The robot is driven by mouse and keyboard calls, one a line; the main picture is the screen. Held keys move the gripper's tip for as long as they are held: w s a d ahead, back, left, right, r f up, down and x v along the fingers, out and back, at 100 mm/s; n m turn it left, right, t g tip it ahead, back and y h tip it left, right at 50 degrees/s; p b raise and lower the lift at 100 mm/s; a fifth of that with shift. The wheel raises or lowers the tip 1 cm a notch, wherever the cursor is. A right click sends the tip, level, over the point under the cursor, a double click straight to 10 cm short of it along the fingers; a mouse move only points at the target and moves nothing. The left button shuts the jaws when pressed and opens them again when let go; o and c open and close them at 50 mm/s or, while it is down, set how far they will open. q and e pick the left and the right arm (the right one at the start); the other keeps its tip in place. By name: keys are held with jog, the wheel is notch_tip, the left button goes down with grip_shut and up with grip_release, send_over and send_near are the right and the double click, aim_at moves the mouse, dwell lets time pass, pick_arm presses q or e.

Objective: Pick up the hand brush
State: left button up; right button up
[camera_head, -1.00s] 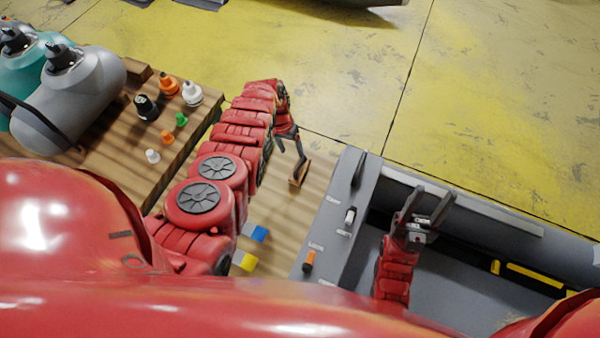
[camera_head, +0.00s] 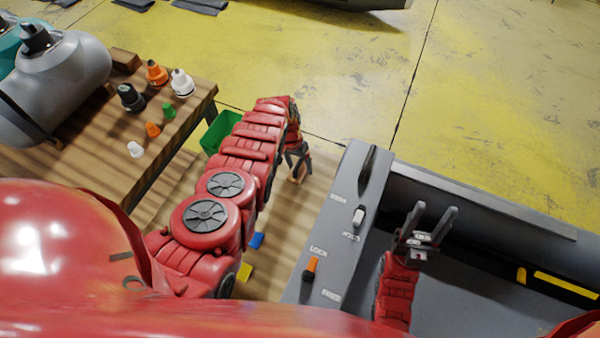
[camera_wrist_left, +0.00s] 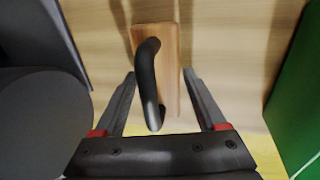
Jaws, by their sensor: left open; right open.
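The hand brush is a wooden block with a curved black handle. It lies on the wooden surface (camera_head: 190,190), and its wooden part (camera_head: 299,174) shows just below my left gripper (camera_head: 296,158) in the head view. In the left wrist view the brush (camera_wrist_left: 170,45) is straight ahead, with its black handle between the open fingers of my left gripper (camera_wrist_left: 158,75). The fingers stand on either side of the handle and are not closed on it. My right gripper (camera_head: 434,210) is open and empty, in front of the grey boat tube.
A green bin (camera_head: 218,132) stands left of my left arm; its wall (camera_wrist_left: 300,100) is close at the right in the wrist view. A grey panel with switches (camera_head: 345,220) is to the right. Blue (camera_head: 257,240) and yellow (camera_head: 244,272) blocks lie nearer. A bench (camera_head: 90,160) holds several caps.

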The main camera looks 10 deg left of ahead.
pick_arm(q)
jog(key=shift+r, duration=0.1)
grip_shut()
dwell(0.4)
